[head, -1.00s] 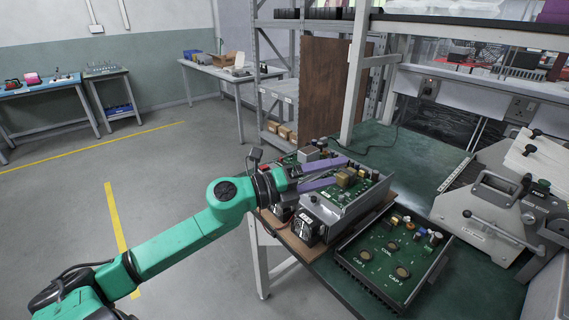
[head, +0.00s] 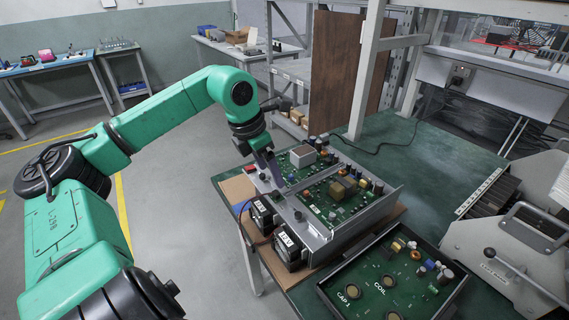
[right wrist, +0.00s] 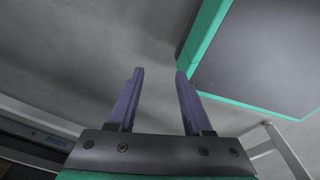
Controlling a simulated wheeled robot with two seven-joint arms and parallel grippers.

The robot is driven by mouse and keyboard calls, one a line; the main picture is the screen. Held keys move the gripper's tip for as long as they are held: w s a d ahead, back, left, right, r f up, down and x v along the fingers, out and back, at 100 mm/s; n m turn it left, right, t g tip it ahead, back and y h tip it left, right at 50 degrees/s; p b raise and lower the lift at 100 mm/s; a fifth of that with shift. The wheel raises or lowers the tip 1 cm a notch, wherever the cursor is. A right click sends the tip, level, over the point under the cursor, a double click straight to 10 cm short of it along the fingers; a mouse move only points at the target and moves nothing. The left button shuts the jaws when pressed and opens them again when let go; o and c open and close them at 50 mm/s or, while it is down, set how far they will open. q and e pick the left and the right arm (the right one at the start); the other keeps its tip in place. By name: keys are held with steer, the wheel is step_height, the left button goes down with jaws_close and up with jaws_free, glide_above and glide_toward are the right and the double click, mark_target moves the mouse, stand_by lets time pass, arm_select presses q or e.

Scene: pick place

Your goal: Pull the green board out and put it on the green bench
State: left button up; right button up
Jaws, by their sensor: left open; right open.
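A green circuit board (head: 336,205) with several components sits in an open silver metal chassis (head: 330,232). A second green section (head: 303,163) lies behind it in the same housing. My left gripper (head: 272,180) points down over the chassis' left edge, its purple fingers seen nearly edge-on; it is open and holds nothing that I can see. Whether its fingertips touch the chassis is unclear. The green bench (head: 395,150) spreads behind and to the right of the chassis. My right gripper (right wrist: 160,75) is open and empty in the right wrist view, over grey floor.
A brown base board (head: 238,188) lies under the chassis. Two black fan-like units (head: 289,246) stand at its front. A black tray with another green board (head: 390,285) sits close by on the right. A grey machine (head: 510,235) fills the right side. Bench behind the chassis is mostly clear.

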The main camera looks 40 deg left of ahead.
mark_target(274, 194)
arm_select(q)
steer(key=b+x, duration=0.1)
steer(key=x, duration=0.2)
steer(key=s+x, duration=0.1)
steer(key=x, duration=0.2)
steer(key=shift+s+f+b, duration=0.15)
steer(key=shift+f+b, duration=0.2)
steer(key=shift+b+x, duration=0.95)
steer(key=shift+b, duration=0.1)
steer(key=shift+d+r, duration=0.1)
arm_select(e)
steer(key=s+f, duration=0.2)
steer(key=f, duration=0.1)
steer(key=shift+s+d+f, duration=0.2)
steer(key=shift+s+f, duration=0.05)
steer(key=shift+s, duration=0.15)
steer(key=shift+s, duration=0.15)
arm_select(q)
steer(key=shift+c, duration=0.5)
jaws_close()
arm_select(e)
steer(key=shift+s, duration=0.25)
